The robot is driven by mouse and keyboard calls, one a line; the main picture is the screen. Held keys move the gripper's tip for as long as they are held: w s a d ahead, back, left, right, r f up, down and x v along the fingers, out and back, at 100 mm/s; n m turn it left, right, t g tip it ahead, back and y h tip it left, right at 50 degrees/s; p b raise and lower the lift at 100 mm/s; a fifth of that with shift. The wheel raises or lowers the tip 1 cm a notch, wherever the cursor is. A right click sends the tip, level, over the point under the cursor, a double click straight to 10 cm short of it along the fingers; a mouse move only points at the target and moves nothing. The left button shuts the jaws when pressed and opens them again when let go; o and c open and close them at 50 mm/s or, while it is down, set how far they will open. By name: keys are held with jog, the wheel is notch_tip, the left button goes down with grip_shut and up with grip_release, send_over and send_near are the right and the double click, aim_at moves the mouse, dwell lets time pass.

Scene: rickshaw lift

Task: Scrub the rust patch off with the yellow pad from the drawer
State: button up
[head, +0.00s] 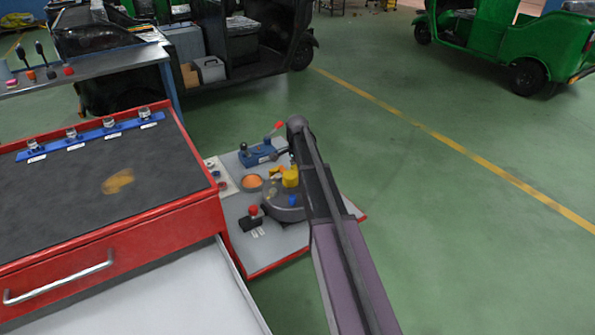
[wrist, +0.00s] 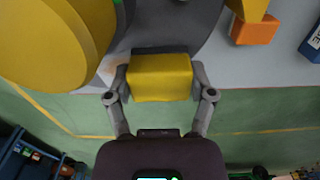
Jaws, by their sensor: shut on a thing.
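In the wrist view my gripper (wrist: 160,72) is shut on a yellow block-shaped pad (wrist: 160,84), with one finger at each side. Behind the pad is a dark grey round plate (wrist: 178,28). In the head view my arm hides the gripper, and I cannot tell whether the yellow thing (head: 290,177) beside the arm is the pad. The orange-brown rust patch (head: 118,181) lies on the dark top of the red cabinet (head: 200,216), left of my arm. The drawer (head: 140,297) below is open, and its visible part looks bare.
A large yellow cylinder (wrist: 45,40) and an orange block (wrist: 253,31) are near the gripper. A blue strip (head: 95,135) edges the cabinet's back.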

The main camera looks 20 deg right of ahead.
jog(key=shift+s, duration=0.1)
jog(key=shift+s+d+f, duration=0.1)
jog(key=shift+s+d, duration=0.25)
jog(key=shift+s, duration=0.5)
jog(key=shift+s+d, duration=0.35)
jog(key=shift+s, duration=0.45)
jog(key=shift+s+d, duration=0.35)
jog(key=shift+s, duration=0.45)
jog(key=shift+s+d, duration=0.3)
jog(key=shift+s, duration=0.45)
jog(key=shift+r, duration=0.2)
notch_tip(320, 180, up, 6)
jog(key=p, duration=0.6)
